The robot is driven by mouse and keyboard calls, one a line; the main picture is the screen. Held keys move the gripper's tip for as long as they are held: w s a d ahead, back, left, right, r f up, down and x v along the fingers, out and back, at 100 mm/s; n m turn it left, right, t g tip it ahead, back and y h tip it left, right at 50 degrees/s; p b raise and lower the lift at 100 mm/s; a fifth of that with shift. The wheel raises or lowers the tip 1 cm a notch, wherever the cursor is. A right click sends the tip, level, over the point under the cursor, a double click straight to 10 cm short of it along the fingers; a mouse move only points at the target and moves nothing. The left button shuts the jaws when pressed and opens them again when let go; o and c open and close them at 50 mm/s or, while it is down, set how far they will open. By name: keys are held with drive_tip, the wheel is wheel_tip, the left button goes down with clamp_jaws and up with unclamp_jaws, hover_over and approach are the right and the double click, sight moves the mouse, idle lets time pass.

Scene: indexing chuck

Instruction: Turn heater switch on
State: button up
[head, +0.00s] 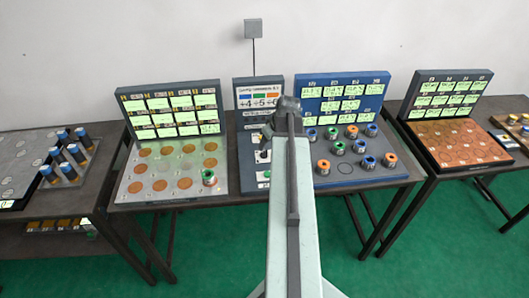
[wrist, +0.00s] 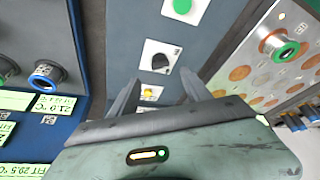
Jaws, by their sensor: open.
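A narrow dark control panel (head: 247,183) stands between two workpiece boards in the head view; my arm covers its right part. In the wrist view the panel (wrist: 122,45) carries a black rotary knob (wrist: 160,62) on a white plate, a green round button (wrist: 182,6) and a small yellow part (wrist: 150,93). I cannot read which one is the heater switch. My gripper (wrist: 159,77) is open and empty, its fingers over the panel, with the black knob seen just beyond and between the tips. Contact is not visible. The gripper is not clearly seen in the head view.
Left of the panel is a silver board (head: 160,198) with copper discs and a green-ringed cylinder (head: 209,177). On its right a blue board (head: 390,178) holds several ringed cylinders. Further tables stand at both sides, with green floor (head: 215,255) in front.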

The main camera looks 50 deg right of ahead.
sight(264, 152)
drive_tip(key=b+x, duration=0.5)
drive_tip(key=x, duration=0.1)
drive_tip(key=shift+f, duration=0.3)
drive_tip(key=shift+w+f+b, duration=0.25)
drive_tip(key=shift+f+b, duration=0.1)
drive_tip(key=shift+b, duration=0.2)
drive_tip(key=shift+r, duration=0.1)
clamp_jaws()
